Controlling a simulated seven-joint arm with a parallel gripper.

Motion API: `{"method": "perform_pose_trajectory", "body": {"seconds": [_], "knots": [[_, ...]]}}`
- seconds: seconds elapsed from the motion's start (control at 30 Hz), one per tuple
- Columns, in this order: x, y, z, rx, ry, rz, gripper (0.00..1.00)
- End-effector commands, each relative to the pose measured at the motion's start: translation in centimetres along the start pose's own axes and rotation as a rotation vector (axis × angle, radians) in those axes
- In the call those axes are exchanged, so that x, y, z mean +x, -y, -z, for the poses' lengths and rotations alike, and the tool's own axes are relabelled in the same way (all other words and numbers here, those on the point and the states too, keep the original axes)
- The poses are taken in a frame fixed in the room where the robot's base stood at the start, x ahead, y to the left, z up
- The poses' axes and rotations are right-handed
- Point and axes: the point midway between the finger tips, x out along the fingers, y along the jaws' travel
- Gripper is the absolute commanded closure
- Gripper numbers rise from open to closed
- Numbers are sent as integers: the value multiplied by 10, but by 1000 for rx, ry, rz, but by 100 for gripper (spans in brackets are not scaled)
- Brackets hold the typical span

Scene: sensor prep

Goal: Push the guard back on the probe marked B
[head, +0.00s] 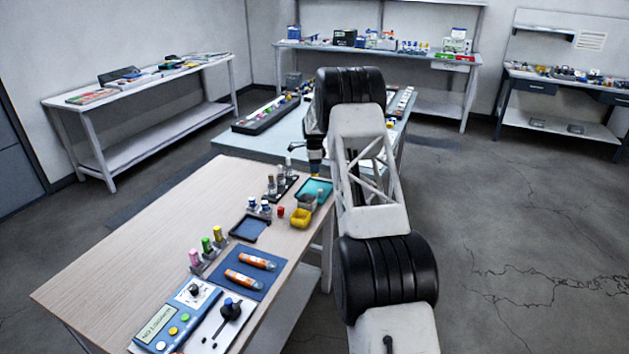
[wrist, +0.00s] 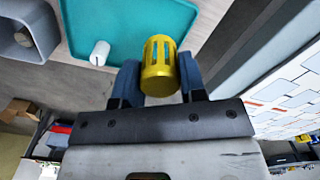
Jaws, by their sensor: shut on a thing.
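My gripper (wrist: 160,85) is shut on a yellow slotted cap, which looks like the guard (wrist: 160,68). The guard sits between the two blue fingers, clear of other things in the wrist view. In the head view my gripper (head: 317,176) is over the far end of the wooden table, by the teal tray (head: 308,188). The teal tray also shows in the wrist view (wrist: 130,18), with a small white cylinder (wrist: 100,53) in it. Probe-like pieces stand in a dark rack (head: 281,186) left of the tray. I cannot read a B on any of them.
A yellow bin (head: 301,217) and a grey bin (head: 307,202) stand near the tray. A dark blue tray (head: 250,228), coloured upright pieces (head: 206,245) and a blue mat (head: 235,278) with two orange tubes lie nearer. The table's left side is bare.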

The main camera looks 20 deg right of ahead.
Motion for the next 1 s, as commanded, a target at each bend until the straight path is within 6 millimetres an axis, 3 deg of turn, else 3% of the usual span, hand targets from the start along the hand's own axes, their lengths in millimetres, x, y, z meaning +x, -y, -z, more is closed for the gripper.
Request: {"method": "perform_pose_trajectory", "body": {"seconds": [0.27, 0.47, 1.0], "knots": [[0, 0, -1, 0, 0, 0, 75], [-9, 0, -15, -3, 0, 0, 75], [-80, -4, -124, -12, 1, 2, 75]]}}
